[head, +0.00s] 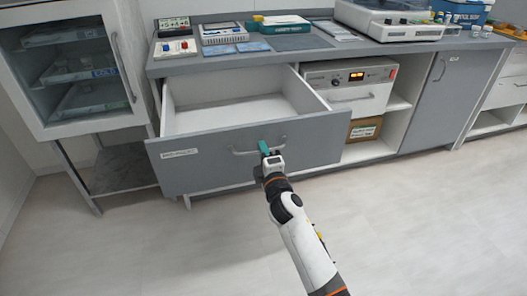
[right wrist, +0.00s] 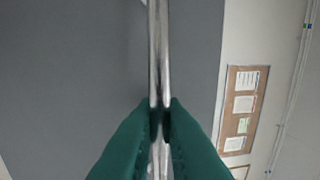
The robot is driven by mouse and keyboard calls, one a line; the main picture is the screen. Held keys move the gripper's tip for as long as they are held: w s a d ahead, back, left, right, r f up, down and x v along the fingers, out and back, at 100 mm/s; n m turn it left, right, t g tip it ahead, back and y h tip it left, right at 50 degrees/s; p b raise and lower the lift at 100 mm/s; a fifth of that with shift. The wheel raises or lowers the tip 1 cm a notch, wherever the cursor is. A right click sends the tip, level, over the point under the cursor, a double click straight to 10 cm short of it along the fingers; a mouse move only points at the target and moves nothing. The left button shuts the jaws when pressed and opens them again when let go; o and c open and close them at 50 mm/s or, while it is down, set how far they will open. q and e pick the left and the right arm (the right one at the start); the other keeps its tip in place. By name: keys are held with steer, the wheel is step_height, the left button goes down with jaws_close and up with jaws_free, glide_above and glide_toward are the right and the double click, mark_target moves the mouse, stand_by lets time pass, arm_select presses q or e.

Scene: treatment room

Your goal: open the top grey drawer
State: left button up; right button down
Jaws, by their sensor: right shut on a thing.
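The top grey drawer (head: 215,160) in the head view is pulled well out from the counter unit, and its white inside looks empty. A bar handle (head: 243,152) runs across its front and shows as a metal rod in the right wrist view (right wrist: 159,50). My right gripper (head: 266,150) is at the right part of the handle. Its green fingers (right wrist: 160,110) are shut on the rod in the right wrist view. The left gripper is in neither view.
A glass-door cabinet (head: 75,70) on a stand is left of the drawer. The counter top (head: 180,61) carries several devices. Right of the drawer, an open bay holds a beige device (head: 350,78) and a cardboard box (head: 364,130). The floor (head: 430,220) in front is clear.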

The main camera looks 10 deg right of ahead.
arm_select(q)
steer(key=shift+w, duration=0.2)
arm_select(e)
steer(key=c, duration=1.6)
jaws_free()
